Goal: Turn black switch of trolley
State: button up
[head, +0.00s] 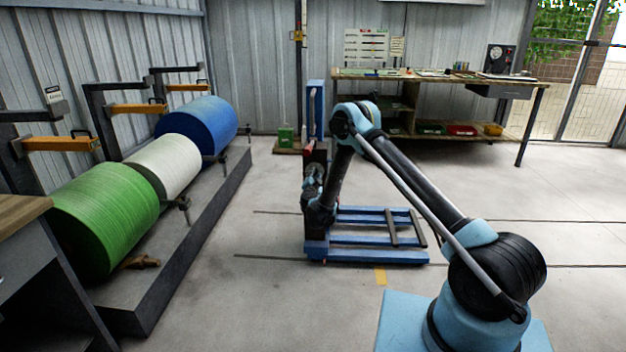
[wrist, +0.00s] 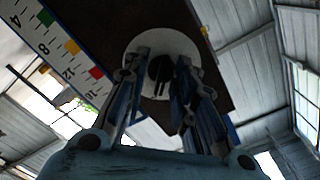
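The blue trolley (head: 378,241) stands on the floor in the middle of the head view, its mast rising behind my arm. In the wrist view, the black switch (wrist: 160,70) sits on a round white disc (wrist: 148,42) fixed to a dark brown panel (wrist: 105,18). My gripper (wrist: 162,66) is at the switch, with one finger on each side of it. The fingers are apart, and some white disc shows between the left finger and the switch. I cannot tell if the right finger touches it. In the head view, my arm hides the switch and the fingers.
A scale with numbers and coloured squares (wrist: 70,48) runs beside the panel. Green (head: 105,212), white (head: 165,165) and blue (head: 200,126) rolls lie on a raised platform (head: 190,245) at left. A workbench (head: 435,77) stands at the back. Floor right of the trolley is clear.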

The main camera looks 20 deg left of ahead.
jog(key=shift+a, duration=0.1)
jog(key=v, duration=0.7)
jog(key=shift+s, duration=0.25)
dwell(0.4)
